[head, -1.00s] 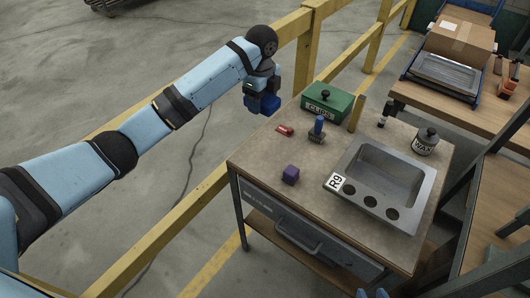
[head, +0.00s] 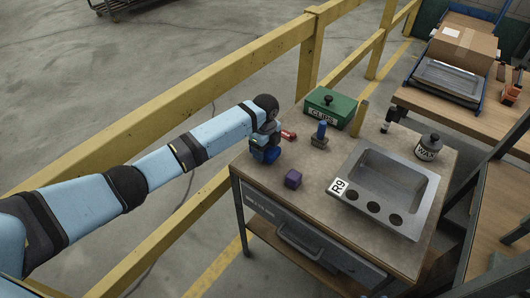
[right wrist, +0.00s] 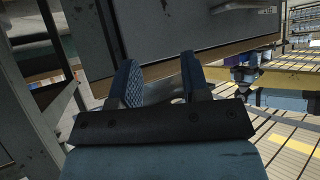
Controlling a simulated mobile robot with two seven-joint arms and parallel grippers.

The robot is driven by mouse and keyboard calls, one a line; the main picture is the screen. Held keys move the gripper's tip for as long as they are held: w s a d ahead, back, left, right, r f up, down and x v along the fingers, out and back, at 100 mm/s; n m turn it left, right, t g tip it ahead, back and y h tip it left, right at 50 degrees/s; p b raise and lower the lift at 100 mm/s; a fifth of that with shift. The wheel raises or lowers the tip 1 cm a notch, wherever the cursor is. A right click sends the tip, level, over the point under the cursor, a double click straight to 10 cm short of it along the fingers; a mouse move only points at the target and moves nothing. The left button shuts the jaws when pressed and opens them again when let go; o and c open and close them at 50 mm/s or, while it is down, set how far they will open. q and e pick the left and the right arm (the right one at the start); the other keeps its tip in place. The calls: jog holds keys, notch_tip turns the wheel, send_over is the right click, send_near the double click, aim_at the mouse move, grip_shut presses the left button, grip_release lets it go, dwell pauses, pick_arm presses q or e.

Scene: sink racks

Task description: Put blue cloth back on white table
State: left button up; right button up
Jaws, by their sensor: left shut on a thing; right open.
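My left gripper (head: 265,154) is low over the left edge of a brown-topped workbench (head: 262,185), just left of a purple cube (head: 293,180). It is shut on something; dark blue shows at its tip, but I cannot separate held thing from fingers. I cannot make out a blue cloth for certain. No plainly white table shows; the bench top is brown over a grey drawer. My right gripper (right wrist: 158,78) is open in the right wrist view, its blue ribbed fingers apart below the bench front, with nothing clearly between them.
On the bench stand a green box (head: 324,108), a blue-handled stamp (head: 320,134), a red cylinder (head: 289,134), a wax jar (head: 428,146) and a grey metal tray (head: 428,205) marked R9. A yellow rail (head: 130,157) runs along the left.

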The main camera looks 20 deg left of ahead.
pick_arm(q)
notch_tip(320, 180, down, 2)
jog(key=shift+f, duration=0.1)
jog(key=o, duration=0.9)
